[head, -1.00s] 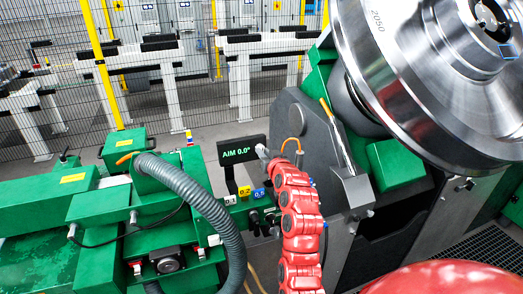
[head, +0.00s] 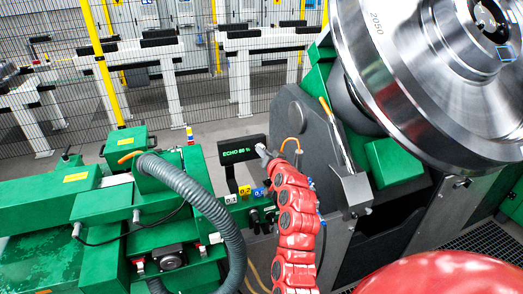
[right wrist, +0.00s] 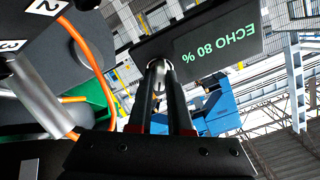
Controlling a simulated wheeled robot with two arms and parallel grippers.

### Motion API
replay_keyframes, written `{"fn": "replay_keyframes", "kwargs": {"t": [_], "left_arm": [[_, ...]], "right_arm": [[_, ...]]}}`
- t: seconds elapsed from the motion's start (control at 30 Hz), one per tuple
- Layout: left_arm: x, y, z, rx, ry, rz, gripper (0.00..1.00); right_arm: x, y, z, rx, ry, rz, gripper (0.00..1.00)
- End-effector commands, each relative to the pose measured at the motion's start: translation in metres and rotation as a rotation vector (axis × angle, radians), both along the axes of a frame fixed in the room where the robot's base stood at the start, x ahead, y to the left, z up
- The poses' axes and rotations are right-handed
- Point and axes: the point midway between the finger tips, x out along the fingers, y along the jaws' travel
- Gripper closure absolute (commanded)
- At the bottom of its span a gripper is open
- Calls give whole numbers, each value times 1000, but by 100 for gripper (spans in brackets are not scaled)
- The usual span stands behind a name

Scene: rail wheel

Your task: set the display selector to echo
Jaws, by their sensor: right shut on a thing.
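The display (head: 238,150) is a small black box on a post, and its green text reads ECHO with a percentage. In the right wrist view the display (right wrist: 215,45) appears upside down and reads ECHO 80 %. The selector is a small metallic knob (right wrist: 157,65) at the edge of the display box. My right gripper (right wrist: 160,78) is shut on this knob, with its two dark fingers on either side of it. In the head view my right gripper (head: 263,152) reaches the display's right end, and the knob is hidden there. My left gripper is not in view.
A large steel rail wheel (head: 415,80) stands at the right. Green machine blocks (head: 100,205) and a grey hose (head: 205,205) lie left of my right arm. An orange cable (right wrist: 90,50) runs close to my right wrist.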

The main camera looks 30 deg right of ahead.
Motion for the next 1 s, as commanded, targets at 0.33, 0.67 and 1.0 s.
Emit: {"fn": "replay_keyframes", "kwargs": {"t": [0.33,0.67,1.0], "left_arm": [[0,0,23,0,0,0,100],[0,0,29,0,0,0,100],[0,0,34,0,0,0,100]], "right_arm": [[0,1,-1,254,-50,-53,100],[0,1,-2,372,-85,-80,100],[0,0,0,407,-94,-89,100]]}}
